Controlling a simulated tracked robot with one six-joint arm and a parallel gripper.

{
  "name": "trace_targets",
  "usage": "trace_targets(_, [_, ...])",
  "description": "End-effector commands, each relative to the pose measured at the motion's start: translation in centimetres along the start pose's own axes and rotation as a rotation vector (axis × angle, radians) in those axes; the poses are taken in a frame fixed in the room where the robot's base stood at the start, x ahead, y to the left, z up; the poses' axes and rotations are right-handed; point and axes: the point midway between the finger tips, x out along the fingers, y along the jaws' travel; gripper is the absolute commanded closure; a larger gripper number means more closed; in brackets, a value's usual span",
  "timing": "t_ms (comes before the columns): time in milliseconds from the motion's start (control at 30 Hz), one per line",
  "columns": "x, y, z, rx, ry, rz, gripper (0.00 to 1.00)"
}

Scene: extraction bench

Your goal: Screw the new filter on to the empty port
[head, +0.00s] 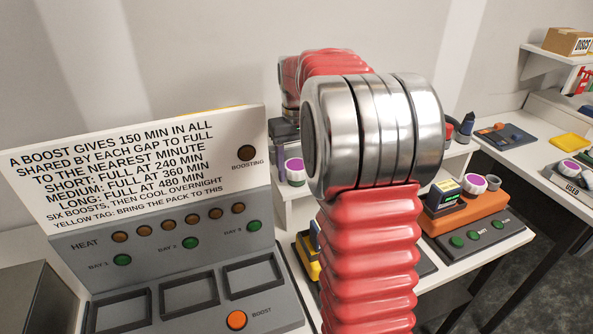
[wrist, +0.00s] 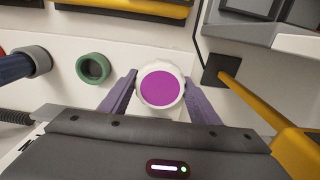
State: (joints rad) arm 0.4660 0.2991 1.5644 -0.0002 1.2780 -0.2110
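In the wrist view a white round filter with a purple face (wrist: 161,88) sits between the two purple fingers of my gripper (wrist: 161,84). Both fingers touch its sides. A green ring with a dark, empty opening (wrist: 93,68) is on the pale surface to the left of the filter, apart from it.
A blue cylinder in a grey ring (wrist: 32,63) lies left of the green ring. A yellow bar (wrist: 245,98) is close on the right. An orange unit (head: 480,214) holds another purple-topped white part (head: 474,183). A heat panel (head: 165,240) fills the near left.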

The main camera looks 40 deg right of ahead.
Motion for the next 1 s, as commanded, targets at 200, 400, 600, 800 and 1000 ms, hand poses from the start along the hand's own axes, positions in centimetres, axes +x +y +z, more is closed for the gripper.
trace_targets(200, [0.0,0.0,0.0,0.000,0.000,0.000,0.62])
trace_targets(400, [0.0,0.0,0.0,0.000,0.000,0.000,0.76])
trace_targets(600, [-0.2,0.0,0.0,0.000,0.001,0.000,0.76])
trace_targets(800, [-0.6,0.0,0.0,0.000,0.001,0.000,0.76])
trace_targets(1000, [-1.0,0.0,0.0,0.000,0.001,0.000,0.76])
